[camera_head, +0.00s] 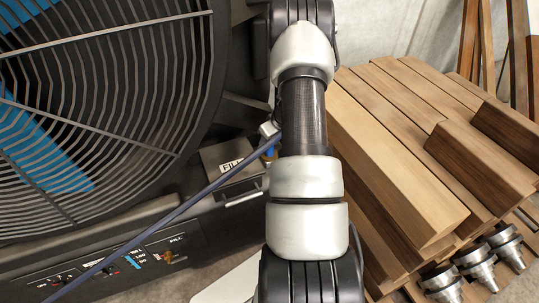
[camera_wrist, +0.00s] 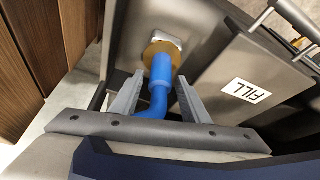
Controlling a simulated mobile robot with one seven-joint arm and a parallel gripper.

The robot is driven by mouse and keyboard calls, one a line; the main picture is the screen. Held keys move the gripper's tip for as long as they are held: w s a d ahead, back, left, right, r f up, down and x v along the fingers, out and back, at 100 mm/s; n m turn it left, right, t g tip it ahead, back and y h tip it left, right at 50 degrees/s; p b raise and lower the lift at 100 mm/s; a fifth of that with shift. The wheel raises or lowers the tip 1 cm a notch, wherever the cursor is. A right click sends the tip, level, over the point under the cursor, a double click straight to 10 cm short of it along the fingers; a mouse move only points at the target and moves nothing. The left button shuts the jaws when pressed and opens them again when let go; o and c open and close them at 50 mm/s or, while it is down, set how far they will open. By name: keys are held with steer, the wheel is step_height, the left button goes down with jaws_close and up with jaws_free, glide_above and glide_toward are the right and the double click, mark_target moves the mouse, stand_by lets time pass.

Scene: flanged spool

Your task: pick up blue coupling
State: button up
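The blue coupling (camera_wrist: 161,72) is a bright blue bent pipe piece in the wrist view. Its upper end meets a brass-coloured ring (camera_wrist: 163,50) on a dark grey housing. My gripper (camera_wrist: 160,80) is open, with one grey finger on each side of the coupling. Gaps show between the coupling and both fingers, so I see no grip on it. The coupling's lower end passes behind my gripper's bar. In the head view, a small bit of blue (camera_head: 270,153) shows beside my arm, which hides most of that spot and my gripper.
A large black fan machine (camera_head: 110,110) with a grille fills the left, with a FILL label (camera_head: 231,166) near my arm. A thin blue-grey rod (camera_head: 175,213) crosses in front of it. Stacked wooden beams (camera_head: 400,150) and several metal fittings (camera_head: 478,265) stand at the right.

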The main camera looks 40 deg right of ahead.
jaws_close()
steer(key=shift+r, duration=0.1)
